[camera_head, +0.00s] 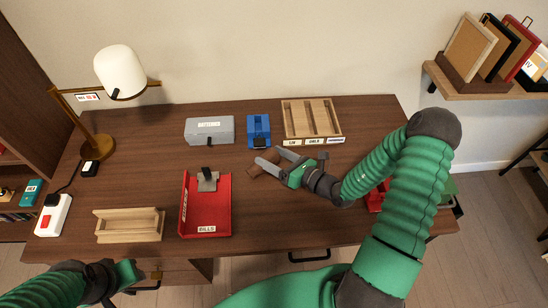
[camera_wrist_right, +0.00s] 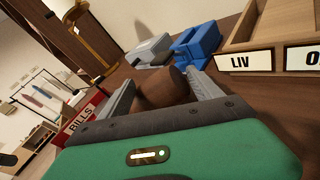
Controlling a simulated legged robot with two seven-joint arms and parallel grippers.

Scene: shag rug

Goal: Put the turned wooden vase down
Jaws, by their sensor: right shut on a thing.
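The turned wooden vase (camera_head: 257,172) is a small brown rounded piece over the middle of the dark wooden desk (camera_head: 270,215). My right gripper (camera_head: 273,160) is shut on it. In the right wrist view the vase (camera_wrist_right: 160,88) shows as a brown cylinder between the two grey fingers of the gripper (camera_wrist_right: 162,92). The vase looks tilted, and its far end is partly hidden. I cannot tell whether it touches the desk. My left gripper (camera_head: 130,280) is at the bottom left, in front of the desk edge, and its fingers barely show.
A red bills tray (camera_head: 222,218) and a wooden holder (camera_head: 130,228) are left of the vase. A grey box (camera_head: 209,130), blue item (camera_head: 258,129) and labelled wooden tray (camera_head: 312,120) stand behind. A lamp (camera_head: 98,145) is far left. Desk in front of the vase is clear.

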